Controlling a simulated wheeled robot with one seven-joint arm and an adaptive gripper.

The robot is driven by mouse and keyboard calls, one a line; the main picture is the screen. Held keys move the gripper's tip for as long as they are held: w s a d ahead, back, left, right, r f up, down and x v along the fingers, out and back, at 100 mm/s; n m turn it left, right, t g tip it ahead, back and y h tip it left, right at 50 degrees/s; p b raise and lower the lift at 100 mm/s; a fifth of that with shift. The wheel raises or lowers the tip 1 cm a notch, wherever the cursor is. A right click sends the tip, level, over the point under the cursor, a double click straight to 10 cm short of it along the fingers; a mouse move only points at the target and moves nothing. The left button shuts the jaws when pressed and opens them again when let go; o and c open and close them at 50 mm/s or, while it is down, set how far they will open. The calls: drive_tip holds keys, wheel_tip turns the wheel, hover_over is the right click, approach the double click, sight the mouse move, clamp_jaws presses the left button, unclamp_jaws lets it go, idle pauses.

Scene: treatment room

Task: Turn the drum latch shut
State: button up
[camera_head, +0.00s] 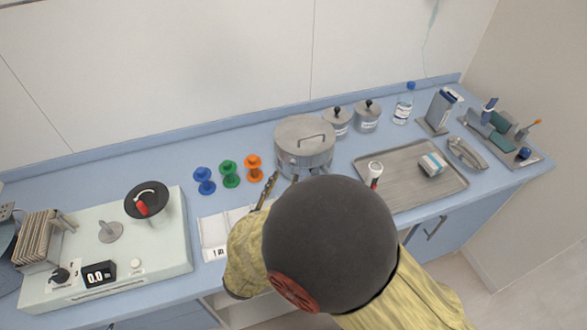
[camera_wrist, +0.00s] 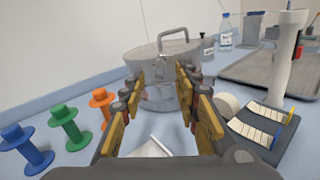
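The steel drum (camera_head: 304,150) stands upright on the blue counter, with a flat lid and a wire handle on top. In the wrist view the drum (camera_wrist: 160,58) is straight ahead, its front wall partly between my fingers. A small clear or metallic fitting (camera_wrist: 152,93) shows low on that wall; I cannot tell whether it is the latch or how it is turned. My gripper (camera_wrist: 160,80) is open and empty, its two fingers apart and pointing at the drum front. In the head view my gripper (camera_head: 281,183) is close before the drum, partly hidden by my arm.
Blue (camera_head: 204,181), green (camera_head: 230,174) and orange (camera_head: 253,168) spools stand left of the drum. A steel tray (camera_head: 400,195) lies to its right, two lidded canisters (camera_head: 337,122) behind right. A pale appliance (camera_head: 165,260) is far left. A white post (camera_wrist: 287,60) stands near my right finger.

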sight(292, 164)
drive_tip(key=b+x, duration=0.1)
drive_tip(key=x, duration=0.5)
drive_tip(key=shift+c, duration=1)
clamp_jaws()
